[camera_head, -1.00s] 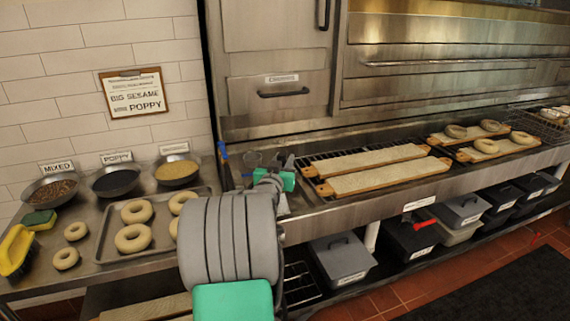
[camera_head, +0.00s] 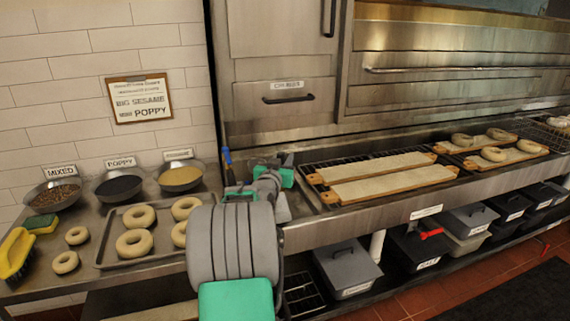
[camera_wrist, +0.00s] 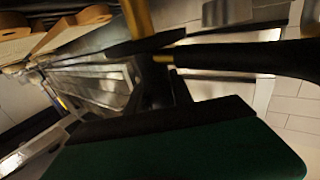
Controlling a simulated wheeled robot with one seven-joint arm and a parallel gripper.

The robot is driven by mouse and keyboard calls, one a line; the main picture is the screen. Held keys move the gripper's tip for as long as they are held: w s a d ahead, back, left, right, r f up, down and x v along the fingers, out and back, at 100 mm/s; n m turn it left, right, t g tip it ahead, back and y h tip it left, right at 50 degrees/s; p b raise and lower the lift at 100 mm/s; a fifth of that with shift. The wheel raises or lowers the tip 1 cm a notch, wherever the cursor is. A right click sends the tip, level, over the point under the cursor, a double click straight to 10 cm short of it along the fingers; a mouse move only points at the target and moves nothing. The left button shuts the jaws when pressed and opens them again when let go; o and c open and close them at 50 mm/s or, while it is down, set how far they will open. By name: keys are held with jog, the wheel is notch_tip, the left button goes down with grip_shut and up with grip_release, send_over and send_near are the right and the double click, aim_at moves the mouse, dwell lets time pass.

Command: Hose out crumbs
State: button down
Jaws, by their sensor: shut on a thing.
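The steel drawer (camera_head: 288,98) in the oven front carries a label that seems to read CRUMBS. It looks closed, with a dark bar handle. My gripper (camera_head: 266,174) is in front of the counter, left of the long boards and below the drawer. It is shut on a dark tool, whose black handle (camera_wrist: 235,56) crosses the wrist view. A brass-coloured tube (camera_wrist: 138,18) shows beside the handle. I cannot tell if this tool is the hose. A blue-tipped thing (camera_head: 227,158) stands just left of my gripper; whether it belongs to the held tool is unclear.
A tray (camera_head: 108,262) of bagels and several topping bowls (camera_head: 118,186) fill the left counter, with a yellow brush (camera_head: 15,253) at its edge. Two long boards (camera_head: 392,186) lie on a rack to the right. Lidded bins (camera_head: 346,266) stand below. My arm hides the middle counter.

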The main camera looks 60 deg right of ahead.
jog(key=shift+w+d+r+b, duration=0.1)
jog(key=shift+w+d+b, duration=0.5)
jog(key=shift+w+d, duration=0.55)
dwell(1.5)
